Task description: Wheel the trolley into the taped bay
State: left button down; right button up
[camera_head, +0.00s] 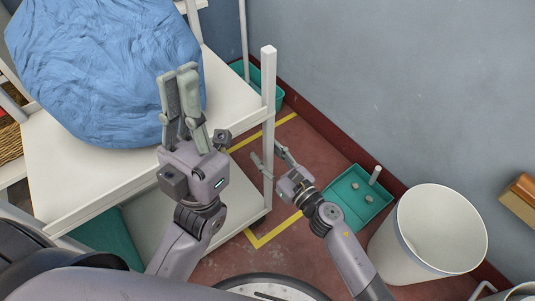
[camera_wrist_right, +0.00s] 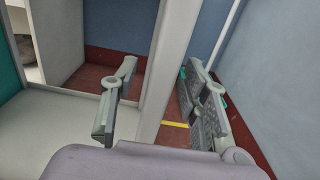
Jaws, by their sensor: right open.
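The white trolley (camera_head: 105,190) stands at the left, with a big blue cloth bundle (camera_head: 105,65) on its top shelf. Its near right corner post (camera_head: 268,85) rises upright. My right gripper (camera_head: 266,153) is open at this post, low down. In the right wrist view the post (camera_wrist_right: 166,70) stands between the spread fingers, with no clear grip on it. My left gripper (camera_head: 178,73) points up in front of the bundle, its fingers close together; a gap is hard to judge. Yellow tape (camera_head: 262,238) marks the bay on the red floor, partly hidden by the trolley.
A teal tray (camera_head: 350,208) with small items lies on the floor right of the tape. The grey wall (camera_head: 400,80) runs along the right, and another teal container (camera_head: 240,68) sits behind the post.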

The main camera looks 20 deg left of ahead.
jog(key=shift+a, duration=0.1)
jog(key=shift+c, duration=0.4)
grip_shut()
dwell(0.7)
